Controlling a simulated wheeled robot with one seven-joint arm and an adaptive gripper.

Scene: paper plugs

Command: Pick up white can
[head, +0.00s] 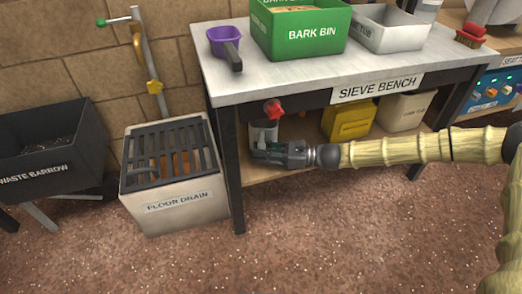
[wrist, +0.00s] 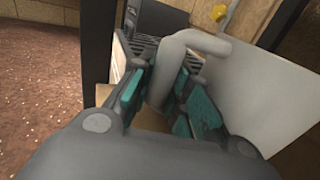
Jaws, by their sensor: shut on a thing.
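The white can (head: 263,130) stands under the sieve bench at the left end of its lower shelf, with a red star-shaped piece (head: 273,109) above it. My gripper (head: 262,151) reaches in from the right, low in front of the can, and hides its lower part. In the wrist view my gripper (wrist: 165,98) has its teal-padded fingers closed around a pale bent tube (wrist: 180,62), which looks like the can's handle. A large smooth white side (wrist: 265,85), seemingly the can's body, fills the right.
The sieve bench (head: 220,84) overhangs the can, with its left leg (head: 229,165) close by. A yellow box (head: 348,120) and a cream tub (head: 402,112) sit right on the shelf. The floor drain (head: 178,199) stands left. Floor in front is clear.

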